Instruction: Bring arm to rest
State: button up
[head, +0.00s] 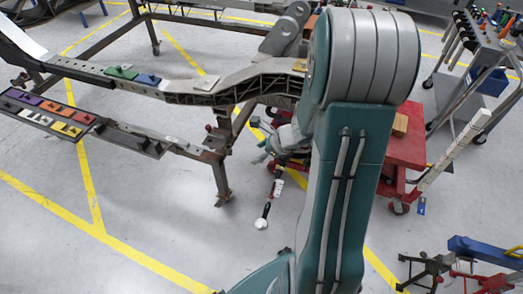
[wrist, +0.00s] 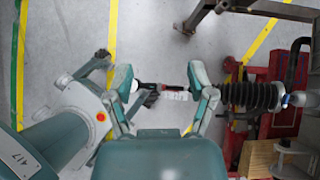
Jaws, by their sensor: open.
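My gripper (wrist: 160,82) is open in the wrist view, with its two teal fingers spread wide and nothing clamped between them. In the head view my gripper (head: 264,151) is partly hidden behind my large teal arm link, near the right end of the chassis frame. A slim black tool with red and white parts (head: 277,187) shows below it in the head view. A similar black, red and white thing (wrist: 155,88) shows between the fingertips in the wrist view; I cannot tell its distance.
The chassis frame (head: 232,87) bears coloured blocks at left, beside a side rail (head: 132,138). A red cart (head: 405,140) stands close right of my arm; red equipment (wrist: 285,95) is right in the wrist view. A tool trolley (head: 480,60) stands back right. Front-left floor is clear.

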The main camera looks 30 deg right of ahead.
dwell(0.3)
jog(key=s+a+r+n+g, duration=0.2)
jog(key=s+a+r+n, duration=0.3)
jog(key=a+r+n, duration=0.7)
jog(key=s+a+r+n+t+h, duration=0.1)
jog(key=s+r+n+h, duration=0.4)
jog(key=s+r+n, duration=0.4)
jog(key=s+n, duration=0.1)
jog(key=n, duration=0.5)
jog(key=shift+s+r, duration=0.25)
jog(key=shift+s, duration=0.05)
